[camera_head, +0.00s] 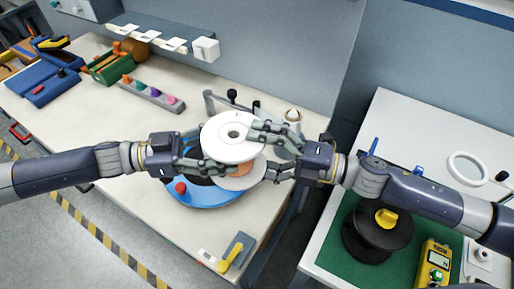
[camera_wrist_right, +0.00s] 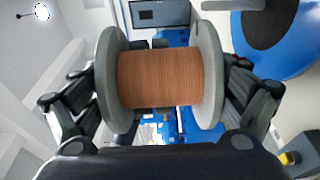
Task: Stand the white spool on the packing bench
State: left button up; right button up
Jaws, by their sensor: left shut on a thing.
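The white spool (camera_head: 222,146), wound with copper-brown cord, is held in the air over the blue round base on the left bench, one flange up. My left gripper (camera_head: 203,150) is shut on its left side; the fingertips are partly hidden. My right gripper (camera_head: 268,152) reaches in from the right, one finger at the upper flange and one at the lower. In the right wrist view the spool (camera_wrist_right: 172,80) fills the space between my right fingers, outside both flanges. I cannot tell whether they press on it. Which bench is the packing bench is unclear.
The blue base (camera_head: 205,197) has a red knob (camera_head: 181,187). A pale bench (camera_head: 110,170) carries trays and coloured pegs at the back. On the right bench, a green mat (camera_head: 335,258) holds a black spool (camera_head: 365,240) and a yellow meter (camera_head: 433,264). A gap separates the benches.

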pick_arm(q)
jog(key=o, duration=1.9)
jog(key=shift+r, duration=0.1)
pick_arm(e)
jog(key=shift+r, duration=0.15)
jog(key=shift+c, duration=0.3)
